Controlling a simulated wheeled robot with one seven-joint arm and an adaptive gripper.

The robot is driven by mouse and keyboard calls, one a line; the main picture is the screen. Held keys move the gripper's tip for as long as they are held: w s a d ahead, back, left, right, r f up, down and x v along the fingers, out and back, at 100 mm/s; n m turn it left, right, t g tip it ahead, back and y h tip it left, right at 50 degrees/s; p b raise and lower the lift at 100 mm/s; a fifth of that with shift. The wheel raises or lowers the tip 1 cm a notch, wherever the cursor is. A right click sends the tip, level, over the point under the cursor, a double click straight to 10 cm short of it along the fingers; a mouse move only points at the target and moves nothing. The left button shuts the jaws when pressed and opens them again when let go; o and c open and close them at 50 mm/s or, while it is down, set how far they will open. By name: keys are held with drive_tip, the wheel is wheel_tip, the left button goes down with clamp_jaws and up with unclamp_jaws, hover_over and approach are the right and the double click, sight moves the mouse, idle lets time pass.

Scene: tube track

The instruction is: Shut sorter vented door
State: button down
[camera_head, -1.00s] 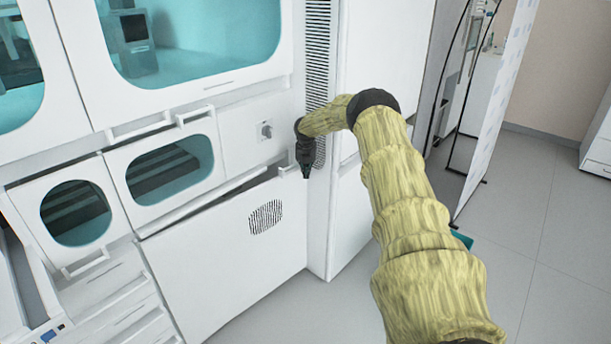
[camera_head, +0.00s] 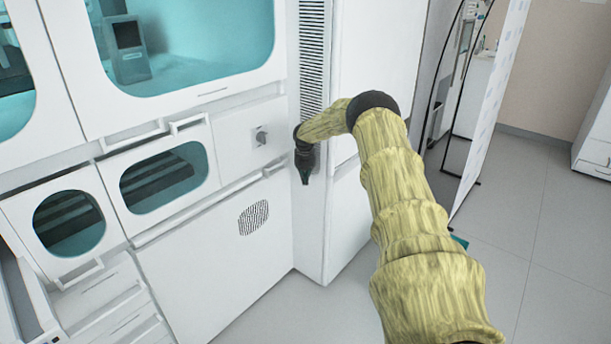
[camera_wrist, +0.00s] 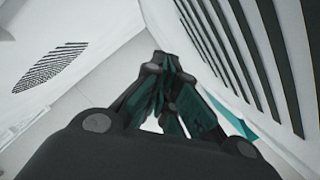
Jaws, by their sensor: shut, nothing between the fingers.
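The vented door (camera_head: 215,262) is the white lower panel of the sorter, with a small patch of dark slots (camera_head: 253,217). In the head view it lies close to flush with the cabinet front, with a thin dark line along part of its top edge. My gripper (camera_head: 305,180) points down beside the door's upper right corner, in front of the slatted column. In the wrist view my gripper (camera_wrist: 170,100) is shut and empty. The door's vent patch (camera_wrist: 50,66) shows at the left there. Whether the fingers touch the door is not clear.
Two small windowed doors (camera_head: 163,178) sit above and left of the vented door. A knob (camera_head: 261,137) is on the panel above it. The slatted column (camera_head: 313,60) stands close to my gripper. Open floor (camera_head: 275,312) lies in front.

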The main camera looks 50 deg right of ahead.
drive_tip(key=s+r, duration=0.4)
drive_tip(key=r, duration=0.5)
drive_tip(key=shift+r, duration=0.4)
drive_tip(key=shift+d, duration=0.1)
